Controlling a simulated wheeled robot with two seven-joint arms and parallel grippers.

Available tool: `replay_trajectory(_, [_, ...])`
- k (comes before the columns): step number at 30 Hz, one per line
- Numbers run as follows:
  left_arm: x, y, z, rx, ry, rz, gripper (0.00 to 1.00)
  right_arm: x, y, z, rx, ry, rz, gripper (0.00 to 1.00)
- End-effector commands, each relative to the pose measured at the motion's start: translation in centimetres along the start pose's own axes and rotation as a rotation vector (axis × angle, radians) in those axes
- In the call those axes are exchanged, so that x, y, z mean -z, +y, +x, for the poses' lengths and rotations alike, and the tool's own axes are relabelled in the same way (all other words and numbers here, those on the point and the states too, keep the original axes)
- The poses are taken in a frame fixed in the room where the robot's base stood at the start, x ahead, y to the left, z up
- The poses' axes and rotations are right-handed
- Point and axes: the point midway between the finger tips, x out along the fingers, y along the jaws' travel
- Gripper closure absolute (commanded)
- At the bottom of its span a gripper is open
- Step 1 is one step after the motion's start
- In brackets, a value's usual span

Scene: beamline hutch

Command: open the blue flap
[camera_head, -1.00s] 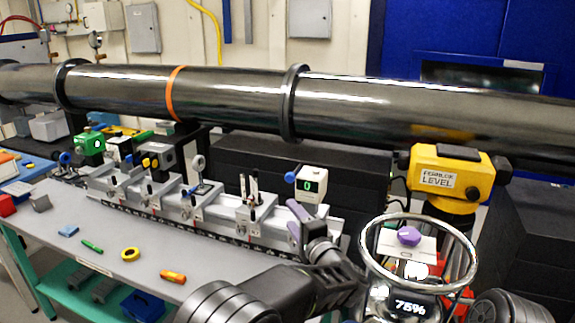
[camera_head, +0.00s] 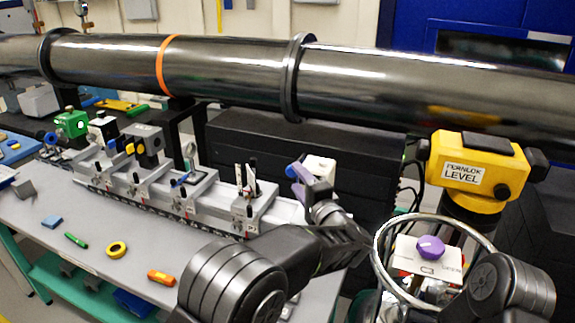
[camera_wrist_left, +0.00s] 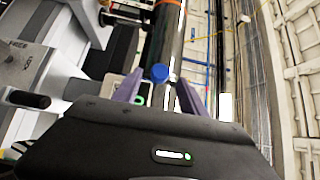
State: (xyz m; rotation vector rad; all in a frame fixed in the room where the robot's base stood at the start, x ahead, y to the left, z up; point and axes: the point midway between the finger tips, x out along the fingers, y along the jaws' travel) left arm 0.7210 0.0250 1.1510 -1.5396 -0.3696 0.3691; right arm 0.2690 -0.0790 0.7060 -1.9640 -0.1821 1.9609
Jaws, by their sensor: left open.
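A small white box (camera_head: 320,168) stands behind the rail, mostly hidden behind my left gripper (camera_head: 306,181) in the head view. In the left wrist view a round blue piece (camera_wrist_left: 159,73) shows between the purple fingertips of my left gripper (camera_wrist_left: 160,82). The fingers stand apart, one on each side of it in the picture. I cannot tell whether they touch it, or whether this piece is the blue flap; its hinge is not visible.
A yellow level (camera_head: 478,170) and a chrome ring (camera_head: 376,245) around a purple knob (camera_head: 430,247) stand at the right. A long dark pipe (camera_head: 230,75) crosses behind. The grey bench (camera_head: 105,215) holds several small loose items at the left.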

Motion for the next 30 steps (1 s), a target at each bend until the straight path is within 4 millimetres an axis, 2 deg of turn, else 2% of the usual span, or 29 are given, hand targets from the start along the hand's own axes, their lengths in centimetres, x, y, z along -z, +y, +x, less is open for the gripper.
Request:
replay_trajectory(5, [0.0,-0.1,1.2,0.000,-0.001,0.001,0.51,0.0,-0.1,-0.5,-0.001,-0.001,0.001,1.00])
replay_trajectory(18, [-0.1,-0.1,7.3,0.000,-0.002,0.000,0.51,-0.1,-0.5,-2.2,-0.007,-0.008,0.004,1.00])
replay_trajectory(28, [0.0,0.0,7.8,0.000,0.000,0.000,0.51,-0.1,-0.4,-2.2,-0.008,-0.008,0.004,1.00])
replay_trajectory(30, [0.0,0.0,7.8,0.000,0.000,0.000,0.55,-0.1,-0.4,-2.2,-0.008,-0.008,0.004,1.00])
